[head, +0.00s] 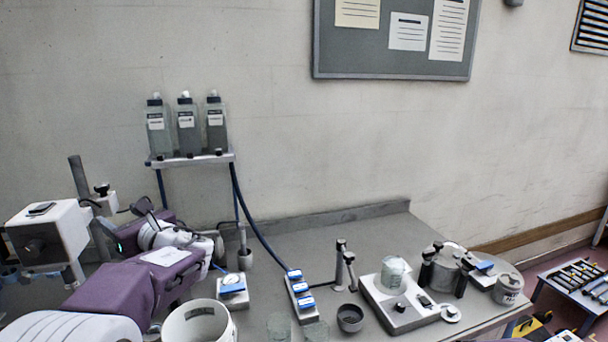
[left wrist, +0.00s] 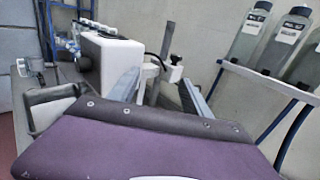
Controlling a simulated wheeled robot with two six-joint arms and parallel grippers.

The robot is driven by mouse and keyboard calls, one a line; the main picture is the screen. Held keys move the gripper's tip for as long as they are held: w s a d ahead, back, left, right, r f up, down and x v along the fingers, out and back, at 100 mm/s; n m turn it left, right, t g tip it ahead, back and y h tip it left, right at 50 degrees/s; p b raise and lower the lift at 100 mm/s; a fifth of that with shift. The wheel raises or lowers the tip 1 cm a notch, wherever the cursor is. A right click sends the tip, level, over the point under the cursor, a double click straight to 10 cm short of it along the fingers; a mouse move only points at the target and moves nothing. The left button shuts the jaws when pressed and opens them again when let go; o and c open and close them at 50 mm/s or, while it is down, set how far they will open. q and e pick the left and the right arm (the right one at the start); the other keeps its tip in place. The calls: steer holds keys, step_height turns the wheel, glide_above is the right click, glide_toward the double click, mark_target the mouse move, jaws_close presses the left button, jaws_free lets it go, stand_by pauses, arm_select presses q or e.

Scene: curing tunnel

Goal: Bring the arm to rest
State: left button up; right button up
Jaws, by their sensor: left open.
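My left arm, purple and white, reaches in from the lower left of the head view and folds back over the bench (head: 290,240). My left gripper (head: 128,224) is open, at the left of the bench beside a white boxy device (head: 50,228). Nothing shows between its fingers. In the left wrist view, the gripper's grey fingers (left wrist: 155,95) stick out beyond my purple arm cover, with the white device (left wrist: 106,60) behind them. My right gripper is not in view.
A shelf (head: 190,158) with three bottles stands behind the arm. A white bucket (head: 200,322) is close to the forearm, and a blue-topped block (head: 232,290) is near it. A hotplate-like device (head: 398,305) and pots stand at the right. The bench's back middle is clear.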

arm_select(q)
steer(key=s+d+f+n+g+h, duration=0.45)
steer(key=s+f, duration=0.35)
steer(key=f, duration=0.5)
steer(key=s+d+f+n+g+h, duration=0.4)
steer(key=s+f, duration=0.5)
steer(key=f, duration=0.5)
steer(key=s+d+f+n+h, duration=0.3)
steer(key=d+f+n, duration=0.1)
steer(key=d+n, duration=0.3)
steer(key=s+d+f+n+h, duration=0.3)
steer(key=d+n, duration=0.3)
steer(key=n, duration=0.3)
steer(key=shift+s+d+f+h, duration=0.4)
steer(key=shift+f+h, duration=0.15)
steer(key=shift+t, duration=0.25)
